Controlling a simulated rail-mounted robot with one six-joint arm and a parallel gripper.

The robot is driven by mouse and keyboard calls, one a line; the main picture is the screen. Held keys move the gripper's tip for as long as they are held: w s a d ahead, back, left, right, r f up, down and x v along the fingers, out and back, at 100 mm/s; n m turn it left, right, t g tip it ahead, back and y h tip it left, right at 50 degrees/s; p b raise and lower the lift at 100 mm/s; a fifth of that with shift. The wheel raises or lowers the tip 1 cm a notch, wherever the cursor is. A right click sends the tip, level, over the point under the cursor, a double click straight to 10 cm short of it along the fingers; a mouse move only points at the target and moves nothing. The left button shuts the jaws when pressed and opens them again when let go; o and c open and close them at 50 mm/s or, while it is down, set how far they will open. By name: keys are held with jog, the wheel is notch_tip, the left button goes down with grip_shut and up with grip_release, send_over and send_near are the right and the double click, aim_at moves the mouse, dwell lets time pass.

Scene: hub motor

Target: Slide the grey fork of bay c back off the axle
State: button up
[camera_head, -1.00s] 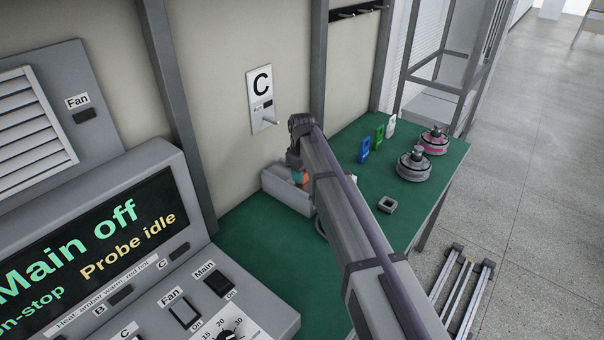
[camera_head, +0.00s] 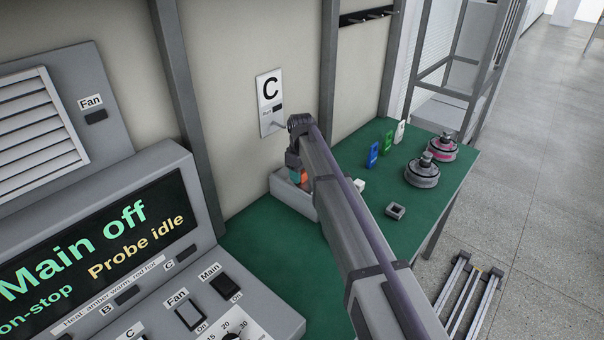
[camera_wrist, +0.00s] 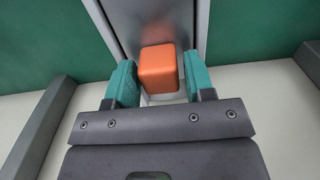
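My gripper (camera_wrist: 160,85) has teal fingers on either side of an orange block (camera_wrist: 158,68) in the wrist view. The fingers stand about as wide apart as the block; I cannot tell whether they press on it. The block sits over a grey channel-like part (camera_wrist: 194,20). In the head view the orange block (camera_head: 302,176) and my gripper (camera_head: 296,172) are small and partly hidden by my arm, inside or over a grey tray-like box (camera_head: 294,204) below the bay C sign (camera_head: 269,102). I cannot make out the grey fork or axle clearly.
Two round hubs, one grey (camera_head: 422,170) and one pink-banded (camera_head: 442,147), stand on the green bench (camera_head: 430,198). A blue tag (camera_head: 372,154), a green tag (camera_head: 387,142) and a grey square nut-like piece (camera_head: 396,210) are nearby. The control panel reads "Main off".

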jog(key=shift+o, duration=1.1)
notch_tip(320, 180, up, 11)
jog(key=p, duration=1.1)
jog(key=shift+f, duration=0.1)
